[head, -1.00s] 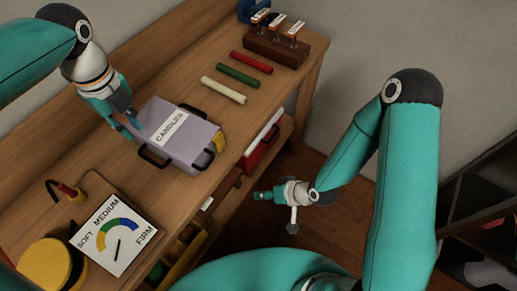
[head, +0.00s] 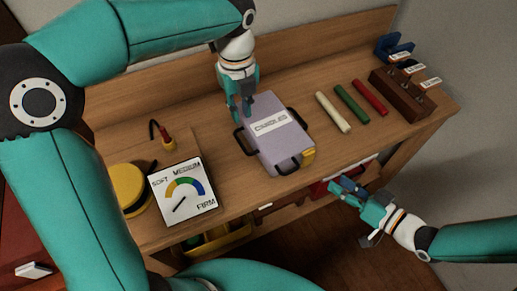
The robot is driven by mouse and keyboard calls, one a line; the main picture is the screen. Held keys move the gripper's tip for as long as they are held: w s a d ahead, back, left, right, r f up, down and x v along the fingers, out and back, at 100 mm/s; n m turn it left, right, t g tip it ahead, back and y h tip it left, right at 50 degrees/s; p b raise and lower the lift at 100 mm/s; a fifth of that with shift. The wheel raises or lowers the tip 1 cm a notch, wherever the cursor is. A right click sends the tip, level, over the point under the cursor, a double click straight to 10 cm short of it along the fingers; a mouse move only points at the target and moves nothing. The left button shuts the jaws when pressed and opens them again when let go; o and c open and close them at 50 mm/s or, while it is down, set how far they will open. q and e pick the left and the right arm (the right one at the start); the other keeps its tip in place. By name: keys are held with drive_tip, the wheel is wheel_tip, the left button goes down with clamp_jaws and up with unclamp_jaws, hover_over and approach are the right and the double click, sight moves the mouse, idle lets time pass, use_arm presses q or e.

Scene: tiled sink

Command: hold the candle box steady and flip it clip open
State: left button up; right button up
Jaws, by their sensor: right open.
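The candle box (head: 287,140) is a pale lilac case with a white label, lying shut on the wooden bench. It has dark handles on its sides. Its yellow clip (head: 308,157) is at the near right corner and looks closed. My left gripper (head: 240,112) points down at the box's far left edge, touching or very close to it; its fingertips are too small to tell whether they grip. My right gripper (head: 347,189) is open and empty, in front of the bench edge, to the right of and lower than the clip, apart from the box.
Cream, green and red candles (head: 352,105) lie right of the box. A brown block (head: 403,95) with labelled tags stands beyond them. A firmness dial (head: 183,191) and a yellow round object (head: 131,188) are at left. A red container (head: 335,178) is under the bench edge.

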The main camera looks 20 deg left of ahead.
sight(244, 147)
use_arm(q)
wheel_tip(244, 147, down, 16)
drive_tip(key=shift+f, duration=0.1)
idle(0.4)
clamp_jaws()
